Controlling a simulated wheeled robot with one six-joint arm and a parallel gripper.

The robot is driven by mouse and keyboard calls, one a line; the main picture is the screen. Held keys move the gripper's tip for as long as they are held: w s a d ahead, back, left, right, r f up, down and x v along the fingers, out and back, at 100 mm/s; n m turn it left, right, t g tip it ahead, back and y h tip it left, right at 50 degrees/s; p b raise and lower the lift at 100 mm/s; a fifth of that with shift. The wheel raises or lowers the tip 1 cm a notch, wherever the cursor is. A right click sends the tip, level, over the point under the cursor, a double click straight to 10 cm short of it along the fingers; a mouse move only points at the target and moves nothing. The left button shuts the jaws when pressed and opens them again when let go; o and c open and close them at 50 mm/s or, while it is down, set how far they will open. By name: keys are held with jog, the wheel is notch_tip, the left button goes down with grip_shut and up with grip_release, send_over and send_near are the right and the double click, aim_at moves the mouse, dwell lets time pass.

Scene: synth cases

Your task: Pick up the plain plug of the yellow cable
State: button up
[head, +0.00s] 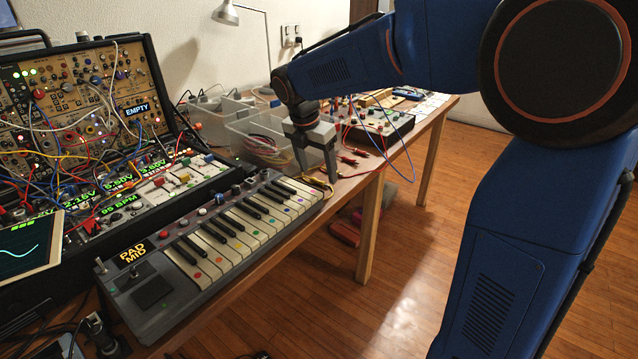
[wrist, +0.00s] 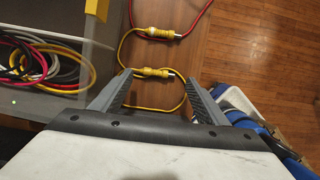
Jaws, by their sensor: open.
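The yellow cable (wrist: 122,48) lies looped on the wooden table in the wrist view. One yellow plug (wrist: 150,72) with a metal tip lies between my fingertips. A second yellow plug (wrist: 153,33) lies farther out, close to a red cable (wrist: 203,16). I cannot tell from these frames which plug is plain. My gripper (wrist: 157,82) is open and empty, its two fingers on either side of the nearer plug, with no clear contact. In the head view my gripper (head: 318,178) points down at the table edge, and a bit of yellow cable (head: 324,188) shows below it.
A clear bin (head: 250,142) of coiled cables stands close left of my gripper; its wall (wrist: 105,40) shows in the wrist view. A keyboard (head: 225,235) lies in front. A board with red and blue leads (head: 385,125) is behind. The table's edge drops to the floor at right.

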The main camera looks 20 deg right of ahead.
aim_at(320, 183)
jog(key=shift+x, duration=1.4)
jog(key=shift+w, duration=0.1)
jog(key=c, duration=1.1)
jog(key=shift+r, duration=0.15)
